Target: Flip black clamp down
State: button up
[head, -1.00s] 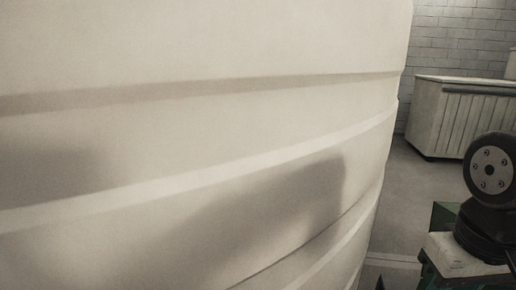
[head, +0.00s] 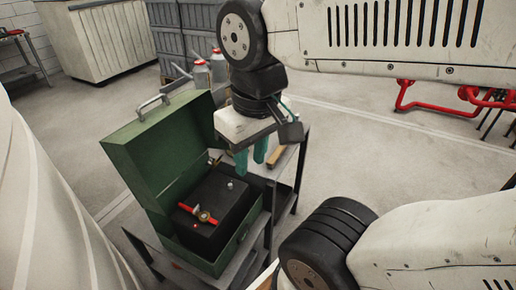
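An open green metal box (head: 135,150) stands on a grey stand, its lid tilted back. Inside is a black block (head: 232,195) with a red-handled brass fitting (head: 200,213) and a small silver knob (head: 230,184) on top. I cannot clearly pick out a black clamp. My gripper (head: 250,160) has teal fingers pointing down, with a gap between them. It hangs above and behind the right side of the box, apart from the block. I see nothing between the fingers.
A large pale tank (head: 45,215) fills the left edge. A grey crate (head: 180,42) and grey-red containers (head: 218,68) stand behind the box. A white cabinet (head: 105,38) is at the back left. Red pipes (head: 430,98) are at the right. Open floor lies between.

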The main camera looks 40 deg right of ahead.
aim_at(217, 161)
jog(key=u, duration=1.25)
jog(key=k, duration=0.75)
jog(key=z, duration=1.25)
jog(key=i, duration=0.5)
